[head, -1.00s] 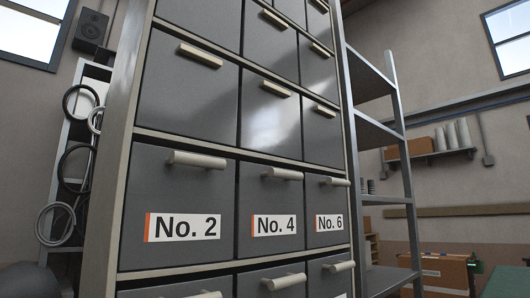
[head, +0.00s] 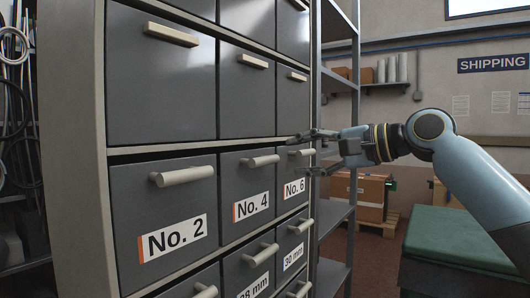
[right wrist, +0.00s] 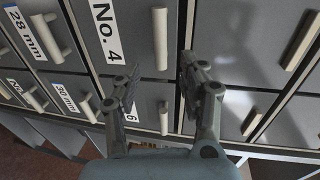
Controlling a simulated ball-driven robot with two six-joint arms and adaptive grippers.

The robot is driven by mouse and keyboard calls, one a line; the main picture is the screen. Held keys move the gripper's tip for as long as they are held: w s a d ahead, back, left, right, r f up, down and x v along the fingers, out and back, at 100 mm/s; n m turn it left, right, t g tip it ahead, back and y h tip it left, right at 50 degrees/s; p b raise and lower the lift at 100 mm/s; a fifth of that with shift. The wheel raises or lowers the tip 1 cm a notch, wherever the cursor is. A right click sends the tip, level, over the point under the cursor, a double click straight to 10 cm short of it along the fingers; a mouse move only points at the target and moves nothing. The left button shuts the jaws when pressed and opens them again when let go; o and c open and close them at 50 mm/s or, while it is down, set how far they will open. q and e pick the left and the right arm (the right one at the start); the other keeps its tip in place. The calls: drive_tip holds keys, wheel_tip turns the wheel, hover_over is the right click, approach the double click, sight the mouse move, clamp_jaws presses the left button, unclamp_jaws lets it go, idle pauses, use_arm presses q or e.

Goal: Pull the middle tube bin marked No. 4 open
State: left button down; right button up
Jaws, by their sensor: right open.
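The No. 4 bin (head: 239,209) is a grey bin front in the middle column, flush with its neighbours. Its label is white with an orange edge, and its pale bar handle (head: 260,161) is clear of my fingers. In the right wrist view the No. 4 handle (right wrist: 160,38) lies just beyond my fingertips. My right gripper (head: 297,155) is open and empty, its fingers pointing left in front of the No. 6 bin (head: 292,190). In the right wrist view the No. 6 handle (right wrist: 164,118) appears between the fingers. My left gripper is not in view.
The No. 2 bin (head: 160,208) is to the left. More grey bins with bar handles are above and below. A metal shelf rack (head: 335,215) stands right of the cabinet, with a green-topped bench (head: 460,240) farther right.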

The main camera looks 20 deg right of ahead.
sight(270, 161)
drive_tip(key=p+x, duration=0.2)
drive_tip(key=x, duration=0.7)
drive_tip(key=shift+a, duration=0.15)
clamp_jaws()
